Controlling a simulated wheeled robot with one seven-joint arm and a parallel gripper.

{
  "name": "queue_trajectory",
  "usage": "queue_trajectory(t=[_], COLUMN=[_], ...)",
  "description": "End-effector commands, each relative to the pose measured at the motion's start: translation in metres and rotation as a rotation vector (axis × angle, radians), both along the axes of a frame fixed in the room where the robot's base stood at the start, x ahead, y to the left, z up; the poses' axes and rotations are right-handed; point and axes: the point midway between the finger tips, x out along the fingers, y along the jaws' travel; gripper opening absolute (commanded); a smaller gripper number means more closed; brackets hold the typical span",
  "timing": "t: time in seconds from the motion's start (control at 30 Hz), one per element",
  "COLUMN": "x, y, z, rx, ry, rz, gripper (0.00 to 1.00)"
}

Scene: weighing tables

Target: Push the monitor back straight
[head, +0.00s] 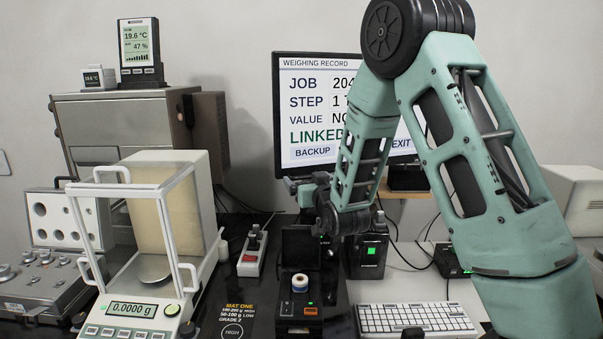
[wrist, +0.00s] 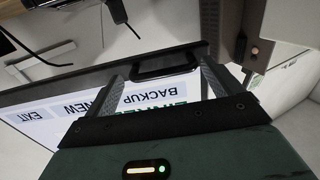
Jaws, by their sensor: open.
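The monitor (head: 310,105) stands at the back middle in the head view, its screen showing a weighing record. It appears turned, with its left side nearer me; my arm covers much of its right half. In the wrist view the monitor (wrist: 60,112) shows upside down, with a dark handle (wrist: 170,64) on its lower edge. My gripper (wrist: 163,70) is open, one finger on each side of the handle in that view. In the head view my gripper (head: 318,186) is small and dark by the monitor's lower left corner. I cannot tell whether it touches.
A balance (head: 150,215) with a glass shield stands at left, before a grey cabinet (head: 110,125). A small black device (head: 298,285) and a white keyboard (head: 415,319) lie in front. A power strip (head: 253,252) and cables lie below the monitor.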

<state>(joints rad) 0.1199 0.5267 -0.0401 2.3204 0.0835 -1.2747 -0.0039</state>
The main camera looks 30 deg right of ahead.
Motion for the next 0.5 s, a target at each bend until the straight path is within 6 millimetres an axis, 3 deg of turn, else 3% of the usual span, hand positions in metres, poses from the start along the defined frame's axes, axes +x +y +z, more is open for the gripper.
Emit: queue_trajectory(t=[0.4,0.43,0.5], x=[-0.0024,-0.0024,-0.0023], y=[0.0002,0.0002,0.0001], z=[0.0001,0.0001,0.0001], rx=[0.0,0.0,0.0], ry=[-0.001,-0.001,-0.001], rz=[0.0,0.0,-0.001], gripper=[0.91,0.88,0.69])
